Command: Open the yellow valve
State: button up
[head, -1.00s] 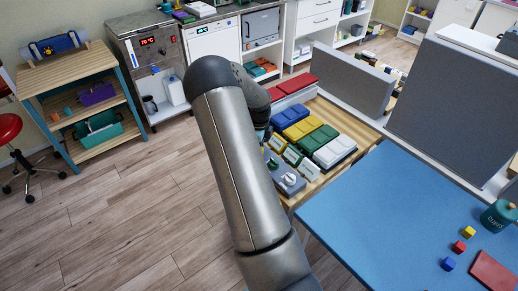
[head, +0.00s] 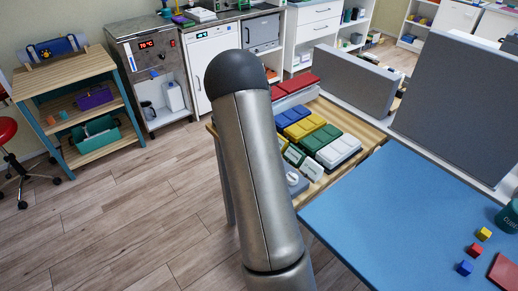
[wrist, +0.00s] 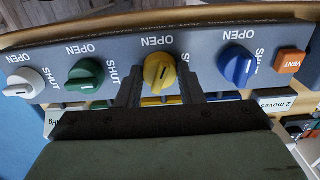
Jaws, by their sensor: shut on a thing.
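The yellow valve (wrist: 159,72) is a round knob on a grey panel (wrist: 204,62) in the wrist view, with OPEN printed above it and a partly covered SHUT at its right. The dark mark on its ridge is close to upright, slightly tilted. My gripper (wrist: 160,88) has its two dark fingers either side of the knob, shut on it. In the head view my arm hides the gripper and the yellow valve.
On the same panel are a white valve (wrist: 24,84), a green valve (wrist: 87,76), a blue valve (wrist: 238,67) close to the right finger, and an orange VENT button (wrist: 289,61). Coloured cases (head: 333,152) lie behind. A blue table (head: 410,215) is at the right.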

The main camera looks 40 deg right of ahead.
jog(key=shift+n+b, duration=0.9)
jog(key=shift+n, duration=1.3)
jog(key=o, duration=1)
jog(key=shift+c, duration=0.2)
notch_tip(320, 180, up, 18)
jog(key=shift+f, duration=0.25)
